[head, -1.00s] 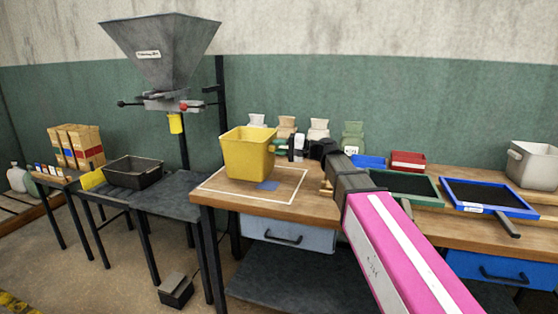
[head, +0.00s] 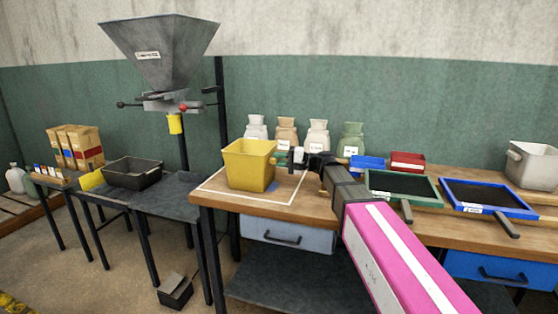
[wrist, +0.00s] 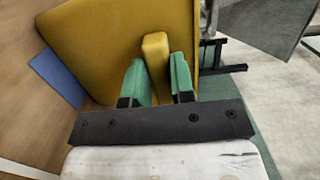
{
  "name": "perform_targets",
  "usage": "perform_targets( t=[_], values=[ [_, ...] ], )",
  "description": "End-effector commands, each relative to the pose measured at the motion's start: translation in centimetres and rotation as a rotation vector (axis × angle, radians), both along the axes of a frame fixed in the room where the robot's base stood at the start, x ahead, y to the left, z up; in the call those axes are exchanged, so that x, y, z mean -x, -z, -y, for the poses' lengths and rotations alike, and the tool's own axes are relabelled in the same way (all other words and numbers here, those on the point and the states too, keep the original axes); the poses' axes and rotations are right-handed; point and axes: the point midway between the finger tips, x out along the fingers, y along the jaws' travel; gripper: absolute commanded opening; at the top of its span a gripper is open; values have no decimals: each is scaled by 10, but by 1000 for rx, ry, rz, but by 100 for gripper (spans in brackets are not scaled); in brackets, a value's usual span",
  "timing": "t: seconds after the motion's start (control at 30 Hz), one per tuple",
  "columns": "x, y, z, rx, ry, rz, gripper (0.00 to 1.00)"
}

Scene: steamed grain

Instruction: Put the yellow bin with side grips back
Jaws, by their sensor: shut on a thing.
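The yellow bin (head: 248,168) is upright at the left end of the wooden bench, within a white outline (head: 222,195). It is at or just above the bench top; I cannot tell whether it touches. My gripper (head: 284,158) is at the bin's right side. In the wrist view my gripper's green fingers (wrist: 158,80) are shut on the bin's yellow side grip (wrist: 156,58). A blue patch (wrist: 57,75) on the bench shows beside the bin there. The bin's far side and inside are mostly hidden.
Several sacks (head: 318,133) stand behind the bin. A green-framed tray (head: 404,188) and a blue-framed tray (head: 488,197) lie to the right. A hopper (head: 165,50) stands at the left, above a dark table (head: 178,200) with a black tray (head: 133,172) nearby.

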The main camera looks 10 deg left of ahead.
Motion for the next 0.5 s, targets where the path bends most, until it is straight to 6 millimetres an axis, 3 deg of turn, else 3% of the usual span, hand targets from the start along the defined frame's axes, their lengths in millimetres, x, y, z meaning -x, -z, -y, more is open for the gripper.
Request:
perform_targets(
  t=[0.03,0.1,0.5],
  values=[
    [0,0,0,0,0,0,33],
    [0,0,0,0,0,0,48],
    [0,-2,6,0,2,0,48]
  ],
)
